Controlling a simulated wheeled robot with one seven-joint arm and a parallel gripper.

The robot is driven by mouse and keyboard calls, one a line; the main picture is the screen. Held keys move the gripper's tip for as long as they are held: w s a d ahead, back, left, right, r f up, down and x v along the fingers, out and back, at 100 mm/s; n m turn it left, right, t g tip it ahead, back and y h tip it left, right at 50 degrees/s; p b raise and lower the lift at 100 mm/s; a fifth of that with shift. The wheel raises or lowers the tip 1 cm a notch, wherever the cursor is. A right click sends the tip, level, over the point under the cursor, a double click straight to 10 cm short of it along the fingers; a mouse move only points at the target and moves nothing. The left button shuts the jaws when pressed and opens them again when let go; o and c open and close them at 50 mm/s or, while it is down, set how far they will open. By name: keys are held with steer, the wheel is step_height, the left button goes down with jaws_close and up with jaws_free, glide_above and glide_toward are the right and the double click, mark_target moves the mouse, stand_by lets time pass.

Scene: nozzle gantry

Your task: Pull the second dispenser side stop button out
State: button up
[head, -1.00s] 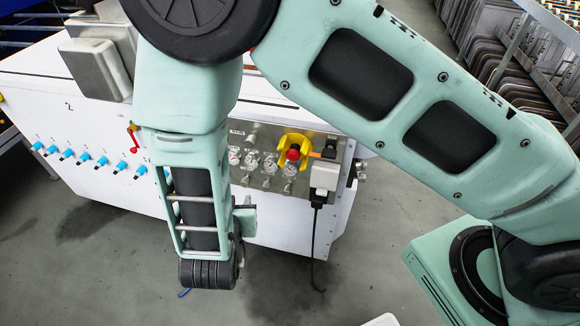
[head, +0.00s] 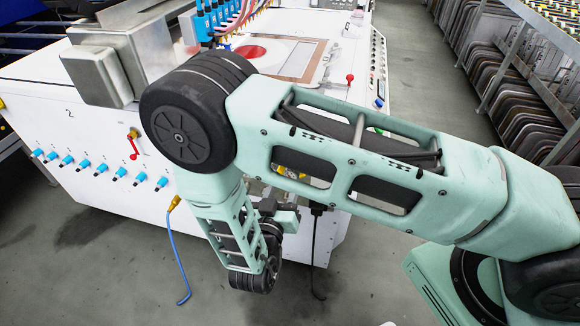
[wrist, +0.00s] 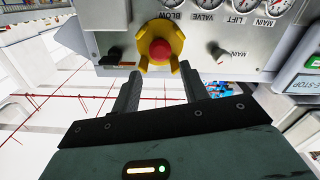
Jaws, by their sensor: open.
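The stop button (wrist: 160,50) is a red mushroom head inside a yellow notched guard (wrist: 161,40), on a grey metal panel in the wrist view. My gripper (wrist: 160,75) is open in front of the panel. Its two dark fingers are spread to the left and right below the button, with nothing between them. The fingertips look close to the guard, but I cannot tell whether they touch it. In the head view my arm covers most of the panel; only a bit of the yellow guard (head: 290,172) shows through an arm link.
Pressure gauges (wrist: 247,13) sit right of the button in the wrist view. A small knob (wrist: 219,53) and a black switch (wrist: 113,57) flank it. The white machine (head: 105,195) has blue fittings and a hanging blue hose (head: 177,255). Racks of trays (head: 500,70) stand at right.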

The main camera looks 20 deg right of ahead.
steer(key=x, duration=0.7)
steer(key=shift+w+p, duration=0.15)
steer(key=shift+p, duration=0.25)
steer(key=shift+d, duration=0.1)
